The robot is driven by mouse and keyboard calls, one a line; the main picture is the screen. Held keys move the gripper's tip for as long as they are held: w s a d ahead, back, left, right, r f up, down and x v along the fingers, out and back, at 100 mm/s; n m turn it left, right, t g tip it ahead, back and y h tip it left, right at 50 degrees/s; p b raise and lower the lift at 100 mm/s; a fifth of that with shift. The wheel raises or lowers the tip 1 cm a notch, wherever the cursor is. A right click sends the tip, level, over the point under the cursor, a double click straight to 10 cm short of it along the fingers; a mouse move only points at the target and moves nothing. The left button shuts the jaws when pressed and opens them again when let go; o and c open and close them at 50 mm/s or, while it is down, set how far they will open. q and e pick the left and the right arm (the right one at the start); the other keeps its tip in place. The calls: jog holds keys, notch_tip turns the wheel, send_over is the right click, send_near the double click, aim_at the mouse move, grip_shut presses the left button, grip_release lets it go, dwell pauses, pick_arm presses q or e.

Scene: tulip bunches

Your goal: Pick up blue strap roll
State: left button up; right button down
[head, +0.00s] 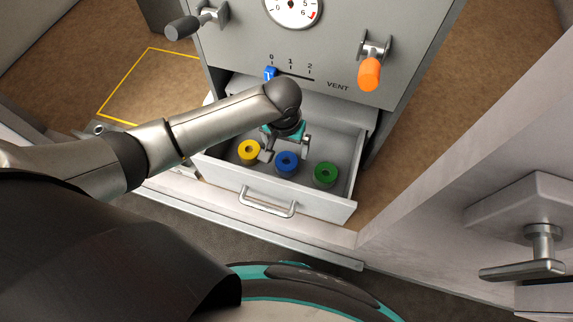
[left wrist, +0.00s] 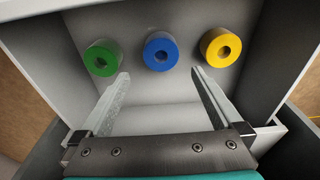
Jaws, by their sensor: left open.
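The blue strap roll (head: 286,163) stands in the open drawer (head: 230,176), between a yellow roll (head: 248,151) and a green roll (head: 325,173). My left gripper (head: 283,150) reaches down into the drawer beside the blue roll. In the left wrist view the blue roll (left wrist: 160,51) lies ahead of the open, empty fingers (left wrist: 158,85), roughly centred between their lines. The green roll (left wrist: 103,58) is left there and the yellow roll (left wrist: 221,47) right. No roll appears between the fingers. My right gripper is not in view.
The drawer handle (head: 267,203) is on its front. Above is a grey panel with a blue slider (head: 270,73), an orange-tipped lever (head: 370,72), a dark-knobbed lever (head: 184,27) and a gauge (head: 292,10). A door handle (head: 522,269) is at right.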

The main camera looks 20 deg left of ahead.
aim_at(287, 161)
pick_arm(q)
jog(key=f, duration=0.1)
jog(key=f+b, duration=0.1)
jog(key=f, duration=0.2)
jog(key=shift+w+f, duration=0.3)
jog(key=f+b, duration=0.3)
jog(key=f, duration=0.2)
jog(key=shift+w+f, duration=0.1)
jog(key=shift+w, duration=0.1)
jog(key=shift+a, duration=0.1)
jog(key=shift+c, duration=0.2)
jog(key=c, duration=1.4)
